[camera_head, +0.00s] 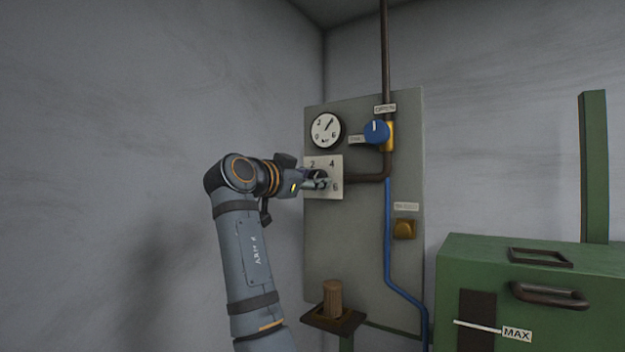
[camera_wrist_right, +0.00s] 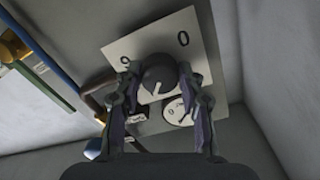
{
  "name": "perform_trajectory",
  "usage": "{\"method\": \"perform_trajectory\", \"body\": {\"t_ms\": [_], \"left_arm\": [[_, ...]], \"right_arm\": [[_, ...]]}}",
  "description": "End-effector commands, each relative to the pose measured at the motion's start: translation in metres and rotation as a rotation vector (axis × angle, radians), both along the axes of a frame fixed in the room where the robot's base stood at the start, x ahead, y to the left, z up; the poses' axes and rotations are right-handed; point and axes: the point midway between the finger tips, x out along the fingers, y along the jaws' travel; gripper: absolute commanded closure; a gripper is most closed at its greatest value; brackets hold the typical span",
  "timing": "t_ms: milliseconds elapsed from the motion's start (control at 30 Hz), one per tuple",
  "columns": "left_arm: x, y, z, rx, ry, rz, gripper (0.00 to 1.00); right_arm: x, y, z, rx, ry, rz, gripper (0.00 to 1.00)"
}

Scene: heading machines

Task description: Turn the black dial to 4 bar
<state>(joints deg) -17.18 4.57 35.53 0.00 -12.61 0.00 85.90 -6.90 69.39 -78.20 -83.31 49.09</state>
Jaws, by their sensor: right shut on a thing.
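The right wrist view shows the plate the other way up, with a 6 and a 0. My right gripper (camera_head: 318,180) is shut on the dial, one finger on each side. The dial's white mark points down and slightly left in the wrist view; the figure there is hidden. A round gauge (camera_head: 326,130) hangs above the plate, its needle pointing up and right. My left gripper is out of view.
A blue knob (camera_head: 376,132) on a yellow fitting is right of the gauge. A brown pipe (camera_head: 385,60) and a blue pipe (camera_head: 388,230) run along the grey panel (camera_head: 345,250). A green machine (camera_head: 470,270) stands at the right.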

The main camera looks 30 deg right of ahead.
Motion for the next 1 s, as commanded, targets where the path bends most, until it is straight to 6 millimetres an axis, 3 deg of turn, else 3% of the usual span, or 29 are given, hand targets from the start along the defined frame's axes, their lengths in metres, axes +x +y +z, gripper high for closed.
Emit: {"method": "perform_trajectory", "body": {"t_ms": [167,200,333,700,867,1000], "left_arm": [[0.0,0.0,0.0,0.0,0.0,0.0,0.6],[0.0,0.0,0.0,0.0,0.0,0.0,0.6],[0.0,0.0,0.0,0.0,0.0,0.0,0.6],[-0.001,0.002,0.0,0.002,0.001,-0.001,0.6],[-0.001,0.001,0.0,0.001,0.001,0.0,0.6],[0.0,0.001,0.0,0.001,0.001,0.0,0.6]], "right_arm": [[0.0,0.0,0.002,-0.003,-0.002,0.001,0.93],[0.0,0.0,0.002,-0.003,-0.002,0.001,0.57],[0.0,0.0,0.001,-0.002,-0.001,0.0,0.4],[-0.001,0.005,0.0,-0.002,0.0,0.001,0.38],[-0.011,0.033,0.0,0.0,0.0,0.005,0.38],[-0.023,0.066,-0.001,-0.001,0.0,0.006,0.38]]}}
